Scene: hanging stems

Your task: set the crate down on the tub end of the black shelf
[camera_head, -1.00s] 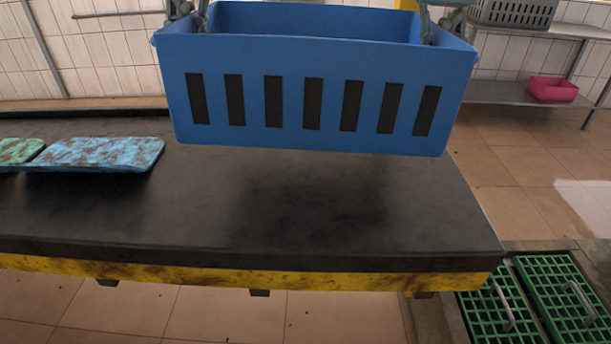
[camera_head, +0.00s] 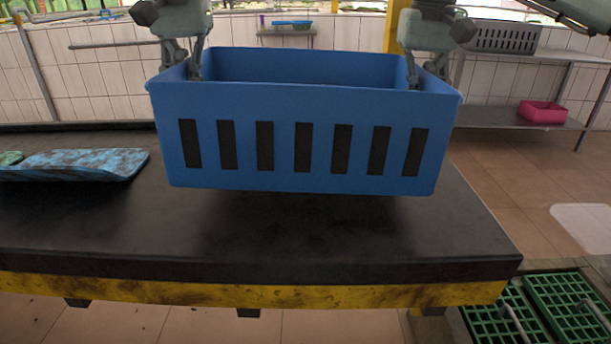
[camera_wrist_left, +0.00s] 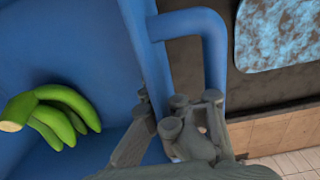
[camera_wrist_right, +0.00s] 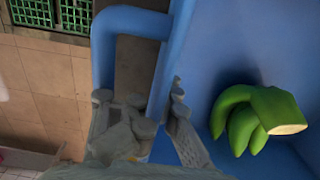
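The blue crate (camera_head: 300,175), with dark slots along its front wall, is level over the right part of the black shelf (camera_head: 250,245). A dark shadow lies under it, and it looks a little above the top. My left gripper (camera_head: 190,72) is shut on the crate's left end; the left wrist view shows its fingers (camera_wrist_left: 165,130) at the rim beside the looped handle. My right gripper (camera_head: 418,75) is shut on the right end, its fingers (camera_wrist_right: 155,120) likewise at the rim. Green bananas show inside the crate in the left wrist view (camera_wrist_left: 55,115) and the right (camera_wrist_right: 250,120).
A mottled blue slab (camera_head: 85,163) lies on the shelf's left part, left of the crate. Green grates (camera_head: 570,305) are on the floor at right. A rack with a pink tub (camera_head: 542,112) and a grey crate (camera_head: 505,38) stands back right. The shelf's front strip is clear.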

